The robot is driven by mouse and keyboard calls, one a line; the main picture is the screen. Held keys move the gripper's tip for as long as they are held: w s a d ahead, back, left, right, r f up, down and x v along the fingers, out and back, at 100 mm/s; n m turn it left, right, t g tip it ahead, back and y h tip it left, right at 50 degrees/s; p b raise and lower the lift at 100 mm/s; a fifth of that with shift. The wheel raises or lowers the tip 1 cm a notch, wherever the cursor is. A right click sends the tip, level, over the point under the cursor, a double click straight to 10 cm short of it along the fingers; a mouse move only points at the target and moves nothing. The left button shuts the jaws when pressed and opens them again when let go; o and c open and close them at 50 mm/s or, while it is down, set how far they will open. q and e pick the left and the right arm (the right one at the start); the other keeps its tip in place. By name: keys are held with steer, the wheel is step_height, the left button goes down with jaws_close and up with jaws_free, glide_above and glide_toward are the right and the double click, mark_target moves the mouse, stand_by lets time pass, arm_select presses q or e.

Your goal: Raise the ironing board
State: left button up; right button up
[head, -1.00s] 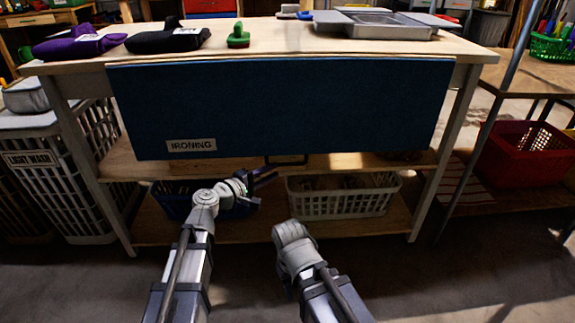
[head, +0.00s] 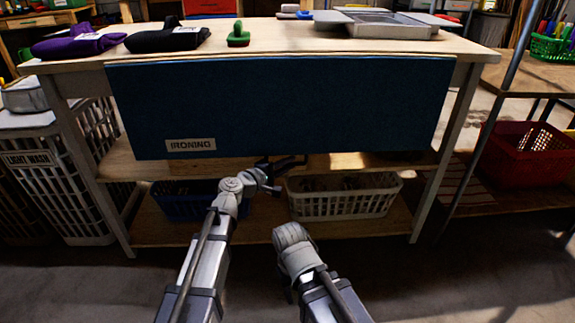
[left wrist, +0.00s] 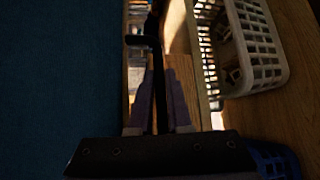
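The ironing board (head: 290,105) is a dark blue panel marked IRONING. It hangs down flat across the front of the table (head: 270,45). A dark handle at its lower edge is partly hidden by my left gripper (head: 277,168) in the head view. In the left wrist view, the board (left wrist: 60,80) fills the left side, and the dark handle bar (left wrist: 155,40) runs between the two fingers of my left gripper (left wrist: 160,85). The fingers look apart, with the bar between them; contact is unclear. My right arm is low in the middle, its fingers hidden.
Purple cloth (head: 80,42), black cloth (head: 168,38), a green brush (head: 238,34) and a grey tray (head: 385,24) are on the tabletop. A white basket (head: 345,205) and a blue basket (head: 175,207) stand on the lower shelf. A light hamper (head: 65,195) stands left.

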arm_select(q)
jaws_close()
stand_by(1.2)
